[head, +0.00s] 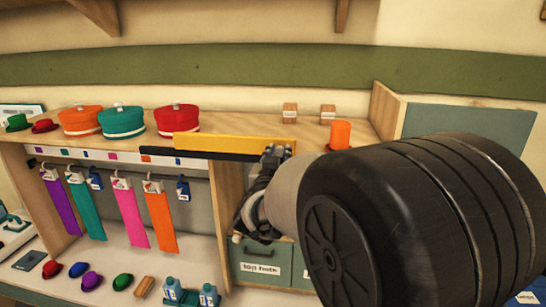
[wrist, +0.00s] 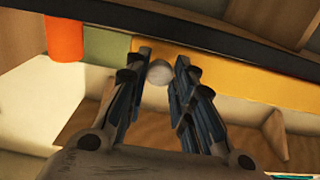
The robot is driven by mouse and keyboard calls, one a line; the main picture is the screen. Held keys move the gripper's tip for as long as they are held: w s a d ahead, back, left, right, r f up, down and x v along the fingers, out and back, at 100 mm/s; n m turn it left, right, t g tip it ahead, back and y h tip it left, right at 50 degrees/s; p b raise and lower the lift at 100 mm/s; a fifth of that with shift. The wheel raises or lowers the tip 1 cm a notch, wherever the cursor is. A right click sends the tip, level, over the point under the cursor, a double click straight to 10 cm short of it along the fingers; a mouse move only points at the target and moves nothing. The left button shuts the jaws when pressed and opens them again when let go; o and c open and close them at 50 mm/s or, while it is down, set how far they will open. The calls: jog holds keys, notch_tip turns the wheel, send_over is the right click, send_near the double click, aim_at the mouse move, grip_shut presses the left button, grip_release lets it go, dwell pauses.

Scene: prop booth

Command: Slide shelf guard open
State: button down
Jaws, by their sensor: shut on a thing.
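The shelf guard (head: 225,144) is a yellow bar upright along the front edge of the upper shelf, above a dark rail (head: 205,154). My gripper (head: 276,152) is at the guard's right end. In the wrist view the yellow guard (wrist: 230,84) runs to the right, and a round pale knob (wrist: 158,72) shows between the fingers of my gripper (wrist: 160,62). The fingers are shut on this knob, one on each side. In the head view my wrist and forearm hide the knob and the shelf front to the right.
Red (head: 177,117), teal (head: 122,121) and orange (head: 81,120) hats stand on the shelf at left. An orange cylinder (head: 340,134) and two small wooden blocks (head: 290,112) stand at right. Coloured ties (head: 131,215) hang below. Green drawers (head: 262,262) are under my gripper.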

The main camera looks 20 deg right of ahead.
jog(key=shift+r, duration=0.1)
jog(key=c, duration=1.3)
grip_release()
jog(key=shift+c, duration=0.2)
jog(key=v, duration=1.2)
